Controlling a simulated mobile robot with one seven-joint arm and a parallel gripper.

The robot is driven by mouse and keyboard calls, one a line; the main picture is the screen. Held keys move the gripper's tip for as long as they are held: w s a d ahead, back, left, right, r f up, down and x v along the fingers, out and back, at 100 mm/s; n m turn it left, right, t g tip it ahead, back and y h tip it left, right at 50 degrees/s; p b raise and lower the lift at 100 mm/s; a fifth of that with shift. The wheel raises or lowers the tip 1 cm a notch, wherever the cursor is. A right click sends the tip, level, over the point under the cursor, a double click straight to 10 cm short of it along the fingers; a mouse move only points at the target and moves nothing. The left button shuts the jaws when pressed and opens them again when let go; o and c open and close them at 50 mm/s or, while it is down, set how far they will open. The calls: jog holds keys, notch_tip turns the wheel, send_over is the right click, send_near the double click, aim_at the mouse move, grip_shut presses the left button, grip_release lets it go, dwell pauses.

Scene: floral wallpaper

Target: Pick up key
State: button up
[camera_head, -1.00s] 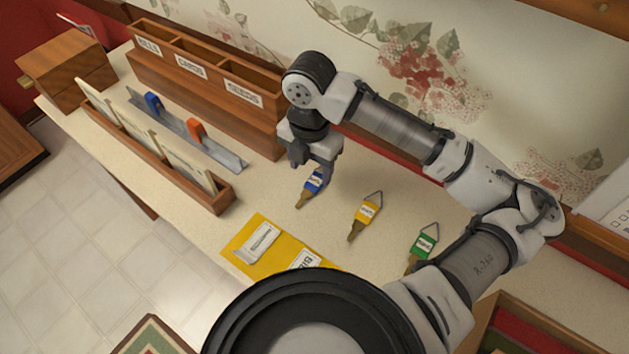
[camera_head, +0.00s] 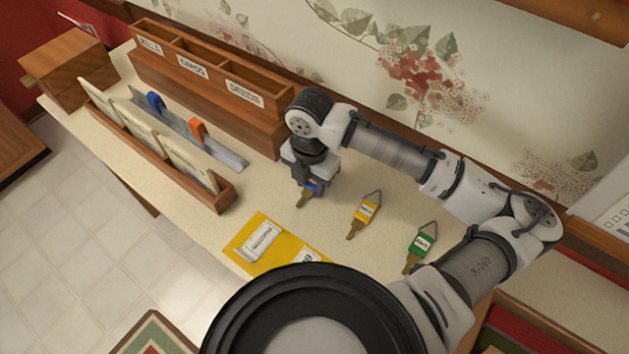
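Three tagged keys lie on the cream counter (camera_head: 205,215). The blue-tagged key (camera_head: 307,195) is the leftmost, with its brown end pointing to the lower left. The yellow-tagged key (camera_head: 364,212) lies in the middle and the green-tagged key (camera_head: 420,245) to the right. My gripper (camera_head: 308,184) points down right over the blue tag and covers its upper part. The fingers are small and partly hidden by the wrist, so I cannot tell whether they are open or shut on the tag.
A yellow envelope (camera_head: 283,258) lies near the front edge. A wooden sorter (camera_head: 215,95) with labelled compartments stands at the back left. A wooden letter rack (camera_head: 150,160) and a metal rail (camera_head: 225,157) with blue and orange pieces stand in front of it.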

aim_at(311, 186)
jog(key=c, duration=0.5)
notch_tip(311, 186, up, 20)
jog(key=shift+r+b, duration=0.1)
jog(key=shift+b, duration=0.5)
